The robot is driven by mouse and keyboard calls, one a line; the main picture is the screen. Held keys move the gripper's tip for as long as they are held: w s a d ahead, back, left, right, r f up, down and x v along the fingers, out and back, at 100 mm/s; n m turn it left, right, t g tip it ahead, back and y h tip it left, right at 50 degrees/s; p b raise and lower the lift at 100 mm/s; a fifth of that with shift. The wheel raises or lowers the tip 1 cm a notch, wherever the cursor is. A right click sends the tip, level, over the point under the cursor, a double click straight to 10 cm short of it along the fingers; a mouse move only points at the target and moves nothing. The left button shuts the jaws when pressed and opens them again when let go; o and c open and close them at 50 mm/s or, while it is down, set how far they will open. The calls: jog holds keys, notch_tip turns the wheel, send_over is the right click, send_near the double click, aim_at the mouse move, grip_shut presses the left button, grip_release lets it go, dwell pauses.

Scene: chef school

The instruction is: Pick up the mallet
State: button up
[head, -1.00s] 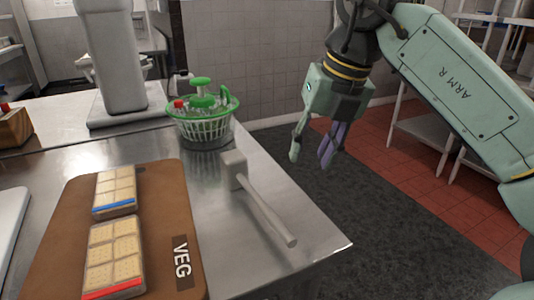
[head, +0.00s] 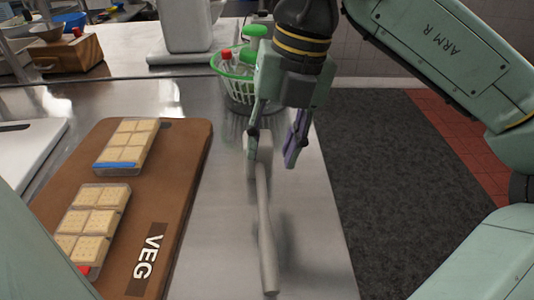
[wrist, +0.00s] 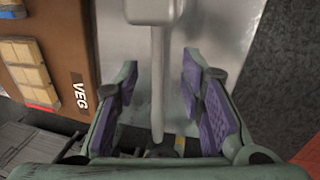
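The grey mallet (head: 264,222) lies on the steel counter, its head toward the back and its handle pointing toward me. My gripper (head: 272,150) is open and points down over the mallet's head end. In the wrist view the mallet's handle (wrist: 158,80) runs between the two open fingers of my gripper (wrist: 160,88), and the mallet's head (wrist: 152,10) is at the top edge. The fingers look apart from the handle. I cannot tell exactly how high they are above the counter.
A brown VEG cutting board (head: 190,170) with two packs of square biscuits (head: 127,146) lies to the left. The steel counter (head: 325,262) ends just right of the mallet, with dark floor beyond.

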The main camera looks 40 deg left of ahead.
aim_at(262, 177)
jog(key=f, duration=0.2)
jog(key=a+f+p, duration=0.1)
jog(key=f, duration=0.2)
jog(key=s+f, duration=0.1)
jog(key=f, duration=0.2)
jog(key=shift+s+a+p, duration=0.1)
jog(key=shift+a+p, duration=0.15)
jog(key=shift+p, duration=0.05)
grip_shut()
jog(key=shift+r, duration=0.1)
dwell(0.3)
